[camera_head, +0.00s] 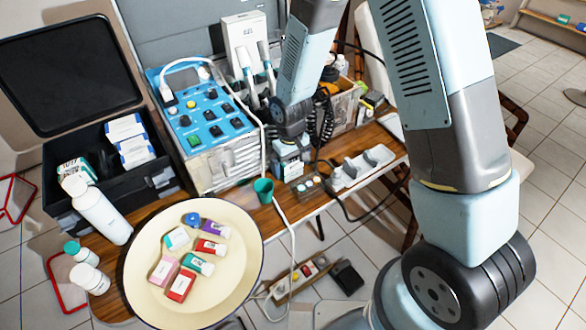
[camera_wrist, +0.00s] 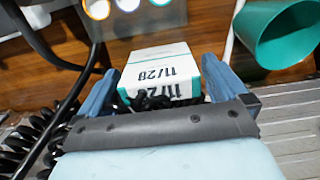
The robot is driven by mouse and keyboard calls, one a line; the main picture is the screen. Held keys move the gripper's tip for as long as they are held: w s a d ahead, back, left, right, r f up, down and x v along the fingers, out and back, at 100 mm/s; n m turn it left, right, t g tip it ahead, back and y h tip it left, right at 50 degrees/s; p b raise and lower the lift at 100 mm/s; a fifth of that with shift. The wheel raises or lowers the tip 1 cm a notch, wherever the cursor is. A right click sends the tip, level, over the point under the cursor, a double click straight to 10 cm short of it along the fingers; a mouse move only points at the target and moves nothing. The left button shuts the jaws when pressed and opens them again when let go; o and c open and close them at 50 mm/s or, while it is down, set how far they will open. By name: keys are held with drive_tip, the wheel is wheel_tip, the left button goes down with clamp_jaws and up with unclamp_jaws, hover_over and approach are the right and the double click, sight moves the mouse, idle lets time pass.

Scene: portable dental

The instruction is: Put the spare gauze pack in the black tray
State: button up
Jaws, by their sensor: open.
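The gauze pack, a white box with a teal edge and "11/28" printed on it (camera_wrist: 162,78), sits on the wooden table. In the wrist view it lies between the two blue fingers of my gripper (camera_wrist: 160,68), which are open. Some dark cable loops show in front of its near face. In the head view my gripper (camera_head: 291,150) points down over the pack (camera_head: 288,171), which is partly covered. Whether the fingers touch it I cannot tell. The black tray (camera_head: 165,178) is at the left, with several white packs in it.
A green cup (camera_head: 263,190) stands just left of the gripper; it also shows in the wrist view (camera_wrist: 272,40). The blue control unit (camera_head: 210,122) stands between pack and tray. A cream plate (camera_head: 237,250) with small packets and a white bottle (camera_head: 101,217) are in front.

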drive_tip(key=shift+c, duration=0.3)
drive_tip(key=c, duration=1)
